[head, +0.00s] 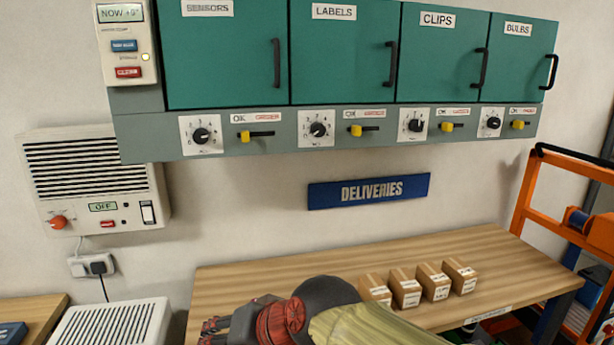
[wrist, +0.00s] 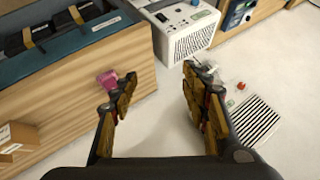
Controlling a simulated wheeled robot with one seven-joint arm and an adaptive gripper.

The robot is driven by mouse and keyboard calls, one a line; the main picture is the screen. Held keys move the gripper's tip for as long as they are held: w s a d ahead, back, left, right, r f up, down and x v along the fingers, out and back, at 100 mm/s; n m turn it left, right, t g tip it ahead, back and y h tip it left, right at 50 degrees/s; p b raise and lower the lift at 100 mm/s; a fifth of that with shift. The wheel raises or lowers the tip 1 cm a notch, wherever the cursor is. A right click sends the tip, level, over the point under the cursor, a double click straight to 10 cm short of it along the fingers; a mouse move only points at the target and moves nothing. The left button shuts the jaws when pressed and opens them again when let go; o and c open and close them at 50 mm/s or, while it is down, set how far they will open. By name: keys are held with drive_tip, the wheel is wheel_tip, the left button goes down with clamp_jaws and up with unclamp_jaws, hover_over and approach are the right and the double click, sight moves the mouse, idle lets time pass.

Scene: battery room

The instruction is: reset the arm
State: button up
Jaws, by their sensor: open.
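My gripper (wrist: 160,90) is open in the wrist view, its two fingers wide apart with nothing between them. Behind them are the pale floor and the side of a wooden piece of furniture. In the head view my arm reaches in from the bottom right across the front of the deliveries table (head: 235,283). There my gripper (head: 208,330) points left at the table's front left, partly cut off by the frame. A small pink object (wrist: 107,79) shows beside the left finger; I cannot tell what it is.
Several small cardboard boxes (head: 435,282) stand on the table, close to my arm. Teal cabinets (head: 345,60) with knobs and levers hang above. A white heater (head: 95,180) is on the wall at left. An orange trolley (head: 570,190) stands at right. A white vented unit (head: 112,325) is at lower left.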

drive_tip(key=s+d+f+h, duration=0.2)
drive_tip(key=s+d, duration=0.1)
drive_tip(key=d, duration=0.7)
drive_tip(key=s+d+f+h+p, duration=0.1)
drive_tip(key=s+d, duration=0.3)
drive_tip(key=d, duration=0.7)
drive_tip(key=s+d+f+h, duration=0.3)
drive_tip(key=s+d+h, duration=0.1)
drive_tip(key=d, duration=0.7)
drive_tip(key=shift+d+f+m+p, duration=0.15)
drive_tip(key=shift+f+m+p, duration=0.2)
drive_tip(key=shift+m+p, duration=0.05)
